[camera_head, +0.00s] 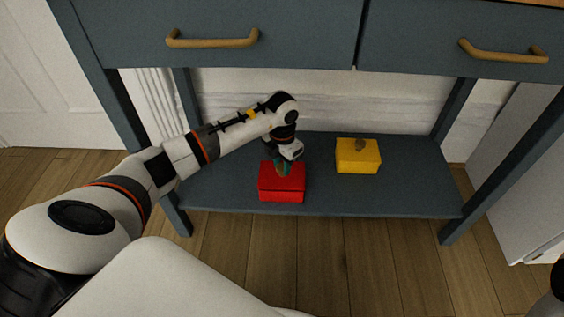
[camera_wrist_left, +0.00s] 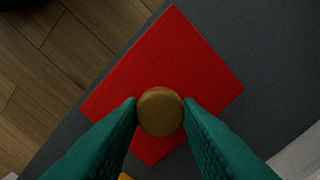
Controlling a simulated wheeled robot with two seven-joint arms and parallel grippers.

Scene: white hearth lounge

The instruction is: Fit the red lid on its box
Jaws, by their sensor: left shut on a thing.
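The red lid (camera_wrist_left: 178,60) is a flat square with a round brown knob (camera_wrist_left: 160,111) on top. My left gripper (camera_head: 284,170) is shut on this knob, its green fingertips (camera_wrist_left: 160,114) on either side of it in the left wrist view. In the head view the red lid and the red box (camera_head: 282,196) show as one red block on the lower shelf, near its front edge. The lid looks level over the box and hides its opening. I cannot tell whether a thin gap is left between them. My right gripper is not in view.
A yellow box (camera_head: 358,158) with a brown knob on top stands to the right on the blue-grey shelf (camera_head: 400,195). The drawers (camera_head: 215,20) hang above the shelf, with legs at its sides. The shelf is bare right of the yellow box.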

